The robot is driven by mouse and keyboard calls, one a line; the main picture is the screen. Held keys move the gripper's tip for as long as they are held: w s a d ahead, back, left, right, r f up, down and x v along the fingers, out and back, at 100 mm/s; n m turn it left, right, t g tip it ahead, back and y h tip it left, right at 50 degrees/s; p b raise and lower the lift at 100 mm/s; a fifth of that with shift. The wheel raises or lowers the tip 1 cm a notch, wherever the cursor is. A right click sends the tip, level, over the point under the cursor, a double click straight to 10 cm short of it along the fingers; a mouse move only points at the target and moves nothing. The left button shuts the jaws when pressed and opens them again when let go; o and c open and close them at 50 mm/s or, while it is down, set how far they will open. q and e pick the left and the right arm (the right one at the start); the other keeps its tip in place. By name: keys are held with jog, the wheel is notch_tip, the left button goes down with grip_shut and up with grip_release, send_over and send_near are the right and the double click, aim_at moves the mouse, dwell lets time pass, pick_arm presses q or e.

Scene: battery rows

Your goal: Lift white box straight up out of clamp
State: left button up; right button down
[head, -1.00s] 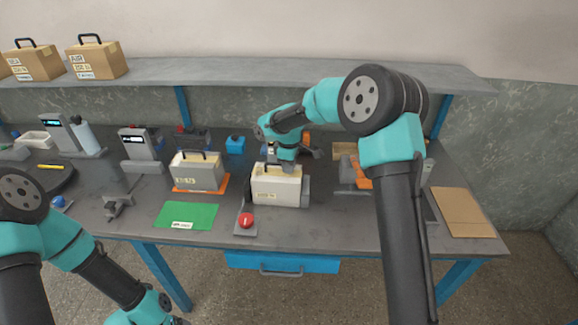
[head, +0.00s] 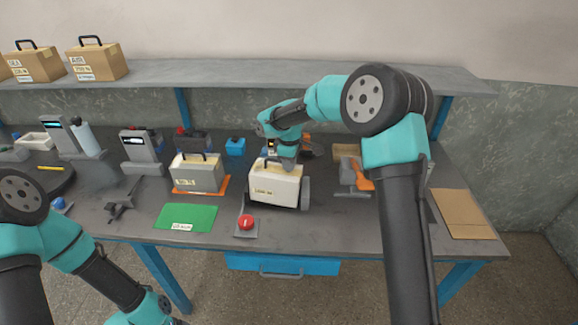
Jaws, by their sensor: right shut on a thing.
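The white box (head: 276,186) with a small label on its front stands in the middle of the bench in the head view. The clamp's grey jaw (head: 305,193) shows at the box's right side, and a red-knobbed lever (head: 246,222) stands at its front left. My right gripper (head: 286,166) is over the top of the box, shut on it at the handle; its fingertips are partly hidden. I cannot tell whether the box's bottom is clear of the clamp base. My left arm is at the lower left, and its gripper is not in view.
A similar grey-white box (head: 197,174) stands on an orange mat (head: 217,185) to the left. A green mat (head: 187,217) lies in front of it. An orange-handled tool (head: 358,176) lies to the right. A cardboard sheet (head: 462,212) lies at the right end.

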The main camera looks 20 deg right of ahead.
jog(key=shift+r, duration=4.15)
jog(key=shift+w+r, duration=0.1)
